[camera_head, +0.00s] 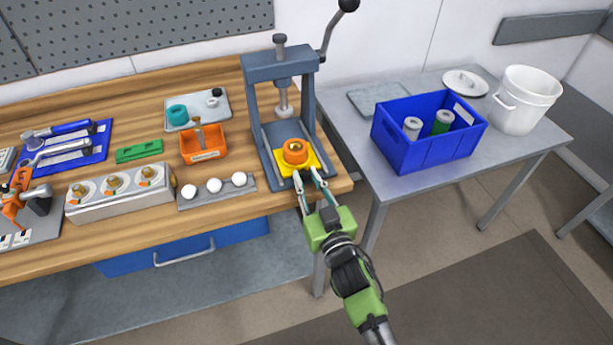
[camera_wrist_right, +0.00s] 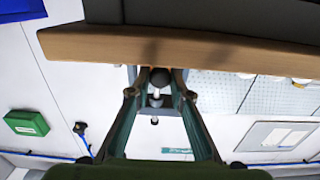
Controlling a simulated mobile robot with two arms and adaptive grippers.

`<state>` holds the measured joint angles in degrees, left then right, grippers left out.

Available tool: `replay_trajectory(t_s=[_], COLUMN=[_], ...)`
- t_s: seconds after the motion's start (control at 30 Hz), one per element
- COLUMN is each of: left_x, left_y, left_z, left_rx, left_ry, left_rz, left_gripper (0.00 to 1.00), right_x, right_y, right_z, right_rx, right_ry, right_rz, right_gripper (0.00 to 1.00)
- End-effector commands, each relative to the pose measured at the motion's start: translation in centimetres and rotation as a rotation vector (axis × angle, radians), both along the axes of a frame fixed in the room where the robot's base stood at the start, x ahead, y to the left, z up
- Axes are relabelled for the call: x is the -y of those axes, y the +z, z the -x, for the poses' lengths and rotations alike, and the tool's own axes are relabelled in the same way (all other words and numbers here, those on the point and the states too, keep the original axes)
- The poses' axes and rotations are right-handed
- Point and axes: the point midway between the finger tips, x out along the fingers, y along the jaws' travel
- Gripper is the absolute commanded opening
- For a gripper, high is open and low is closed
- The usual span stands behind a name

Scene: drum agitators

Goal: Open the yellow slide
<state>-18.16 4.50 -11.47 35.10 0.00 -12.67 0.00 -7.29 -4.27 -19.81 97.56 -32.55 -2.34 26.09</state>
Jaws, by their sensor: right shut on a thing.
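The yellow slide (camera_head: 283,163) sits in the base of the grey press (camera_head: 263,130) at the right end of the wooden bench. An orange round part (camera_head: 296,151) with a hollow centre stands on the slide. My right gripper (camera_head: 308,178) is at the slide's front edge, and its fingers are shut on the slide there. In the right wrist view a dark round knob (camera_wrist_right: 160,77) shows between the fingertips; the exact contact is hard to see. My left gripper is not in view.
Left of the press are an orange bin (camera_head: 203,155), a strip with white balls (camera_head: 216,192) and a white block with round fittings (camera_head: 120,192). A side table to the right holds a blue crate (camera_head: 400,151) and a white bucket (camera_head: 526,98). Floor in front is clear.

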Motion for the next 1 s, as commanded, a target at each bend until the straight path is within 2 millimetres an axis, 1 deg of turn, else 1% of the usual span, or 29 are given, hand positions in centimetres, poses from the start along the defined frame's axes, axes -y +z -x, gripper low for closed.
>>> replay_trajectory(t_s=[0.1, 0.13, 0.17, 0.2, 0.27, 0.37, 0.43, 0.5, 0.63, 0.77, 1.0], left_x=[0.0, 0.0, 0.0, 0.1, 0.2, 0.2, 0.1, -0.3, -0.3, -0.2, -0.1], left_y=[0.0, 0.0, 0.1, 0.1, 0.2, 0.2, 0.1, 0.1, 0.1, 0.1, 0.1], left_z=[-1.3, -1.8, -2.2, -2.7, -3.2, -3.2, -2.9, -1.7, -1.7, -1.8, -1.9], left_rx=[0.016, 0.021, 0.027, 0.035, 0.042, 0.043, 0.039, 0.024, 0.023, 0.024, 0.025], left_ry=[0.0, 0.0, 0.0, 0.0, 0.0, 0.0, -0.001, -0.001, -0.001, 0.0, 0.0], left_rz=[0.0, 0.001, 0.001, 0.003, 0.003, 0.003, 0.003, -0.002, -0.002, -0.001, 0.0], left_gripper=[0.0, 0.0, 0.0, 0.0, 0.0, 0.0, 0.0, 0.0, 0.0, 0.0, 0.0], right_x=[0.0, 0.0, 0.0, 0.0, 0.0, 0.0, 0.0, 0.0, 0.2, 0.8, 2.3], right_y=[0.0, 0.0, 0.0, 0.0, 0.0, 0.0, 0.0, 0.0, -0.1, -0.2, -0.1], right_z=[0.0, 0.0, 0.0, 0.0, 0.0, 0.0, 0.0, 0.0, 0.7, 2.5, 7.1], right_rx=[0.001, 0.0, 0.0, 0.0, 0.0, 0.0, 0.0, 0.0, -0.001, -0.003, -0.003], right_ry=[0.0, 0.0, 0.0, 0.0, 0.0, 0.001, 0.001, 0.0, 0.0, 0.001, 0.0], right_rz=[0.001, 0.001, 0.001, 0.001, 0.001, 0.001, 0.001, 0.001, 0.0, 0.001, 0.0], right_gripper=[0.0, 0.25, 0.33, 0.35, 0.35, 0.35, 0.35, 0.35, 0.35, 0.35, 0.35])
